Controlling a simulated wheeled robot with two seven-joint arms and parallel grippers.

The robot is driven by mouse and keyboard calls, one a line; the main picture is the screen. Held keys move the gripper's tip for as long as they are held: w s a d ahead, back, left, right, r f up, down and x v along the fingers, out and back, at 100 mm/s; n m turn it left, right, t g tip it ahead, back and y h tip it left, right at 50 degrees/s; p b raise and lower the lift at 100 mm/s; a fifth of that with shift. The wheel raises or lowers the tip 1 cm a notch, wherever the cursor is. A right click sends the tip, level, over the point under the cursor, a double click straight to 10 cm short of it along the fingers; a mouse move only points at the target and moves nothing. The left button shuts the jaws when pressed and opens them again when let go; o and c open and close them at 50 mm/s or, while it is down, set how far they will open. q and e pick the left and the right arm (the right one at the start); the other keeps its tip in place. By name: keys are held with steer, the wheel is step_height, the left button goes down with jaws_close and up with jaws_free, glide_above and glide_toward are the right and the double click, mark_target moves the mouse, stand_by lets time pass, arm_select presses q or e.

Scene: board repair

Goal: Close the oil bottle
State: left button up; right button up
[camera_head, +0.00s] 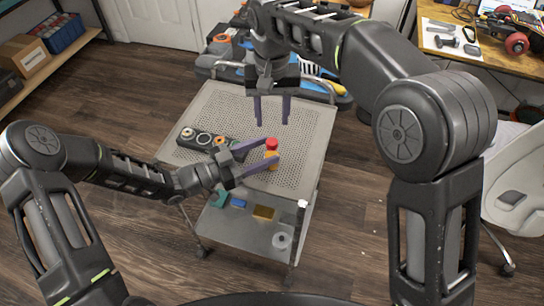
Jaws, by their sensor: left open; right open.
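The oil bottle (271,158) is small and orange with a red top (271,144). It stands upright on the perforated grey cart top (308,122). My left gripper (272,150) is open, with its purple fingers on either side of the bottle; I cannot tell whether they touch it. My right gripper (271,122) is open and empty, pointing down above the cart, a little behind the bottle. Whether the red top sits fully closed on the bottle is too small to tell.
A dark tray with round parts (204,139) lies left of the bottle. The lower shelf (232,229) holds several small items. A blue toolbox (210,62) stands behind the cart. A white chair (512,185) is at the right.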

arm_select(q)
steer(key=shift+x, duration=1.4)
jaws_close()
stand_by(0.5)
